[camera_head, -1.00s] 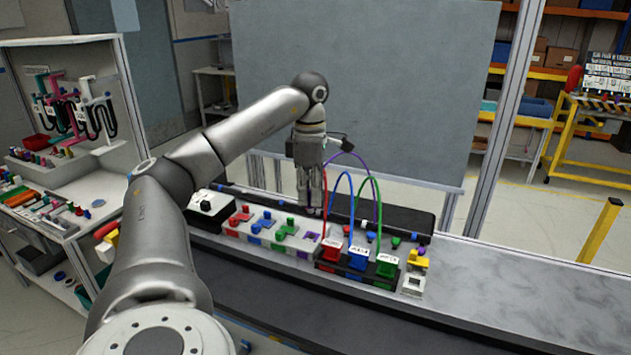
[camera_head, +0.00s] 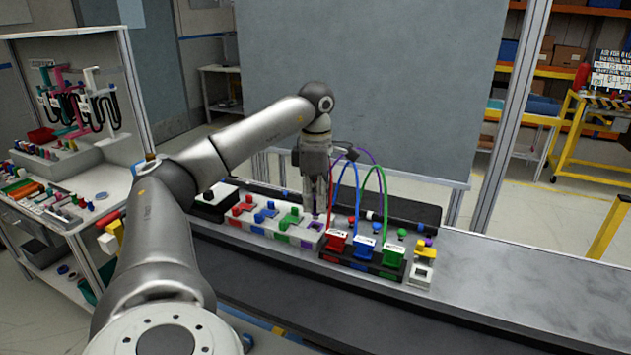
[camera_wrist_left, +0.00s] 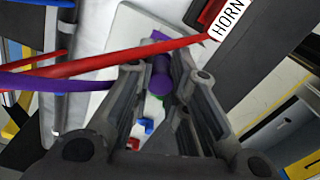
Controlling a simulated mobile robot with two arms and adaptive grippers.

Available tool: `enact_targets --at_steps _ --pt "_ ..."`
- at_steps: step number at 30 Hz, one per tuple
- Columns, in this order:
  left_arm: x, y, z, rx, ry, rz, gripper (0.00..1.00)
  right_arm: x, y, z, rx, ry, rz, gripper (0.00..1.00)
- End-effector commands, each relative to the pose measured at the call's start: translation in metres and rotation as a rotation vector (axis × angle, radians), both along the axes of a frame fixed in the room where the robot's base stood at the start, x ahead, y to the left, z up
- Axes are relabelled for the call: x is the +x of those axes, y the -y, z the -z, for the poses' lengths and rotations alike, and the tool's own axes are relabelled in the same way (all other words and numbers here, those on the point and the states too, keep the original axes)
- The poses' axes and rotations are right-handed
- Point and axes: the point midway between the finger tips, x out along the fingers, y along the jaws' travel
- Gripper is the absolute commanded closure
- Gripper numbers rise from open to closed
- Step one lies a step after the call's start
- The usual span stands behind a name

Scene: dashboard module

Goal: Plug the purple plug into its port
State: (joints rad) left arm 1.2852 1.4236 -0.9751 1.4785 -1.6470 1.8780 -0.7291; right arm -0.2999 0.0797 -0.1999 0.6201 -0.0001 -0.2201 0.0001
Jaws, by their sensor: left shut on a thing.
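My left gripper (camera_head: 314,208) points down over the purple end of the white module block. It is shut on the purple plug (camera_wrist_left: 162,76), which shows between the fingers in the left wrist view. The purple port (camera_wrist_left: 158,36) is partly visible just past the plug on the white block (camera_wrist_left: 130,30); the plug and fingers hide the rest. In the head view the port's block carries a purple mark (camera_head: 306,244). I cannot tell whether the plug touches the port. The purple cable (camera_wrist_left: 50,86) runs off left in the wrist view. My right gripper is not in view.
A red cable (camera_wrist_left: 120,54) crosses close to the fingers. Red (camera_head: 335,240), blue (camera_head: 364,248) and green (camera_head: 392,254) connectors with arched cables stand to the right. Red, blue and green plugs sit along the block to the left. The grey counter at right is clear.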

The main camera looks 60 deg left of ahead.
Motion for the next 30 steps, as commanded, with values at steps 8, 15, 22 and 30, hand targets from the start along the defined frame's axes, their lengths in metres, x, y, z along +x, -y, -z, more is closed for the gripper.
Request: enact_targets --at_steps 8,15,22,30 --pt "-0.0001 0.0 0.0096 0.0 0.0 0.0 1.0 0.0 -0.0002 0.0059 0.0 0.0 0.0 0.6" --pt "-0.0001 0.0 0.0093 0.001 -0.001 0.0 1.0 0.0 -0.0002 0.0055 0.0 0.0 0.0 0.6" --pt "-0.0001 0.0 0.0091 0.001 -0.001 0.0 1.0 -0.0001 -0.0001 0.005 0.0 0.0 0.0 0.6" --pt "-0.0002 0.0002 0.0087 0.001 -0.001 0.0 1.0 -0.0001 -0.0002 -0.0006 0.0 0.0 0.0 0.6"
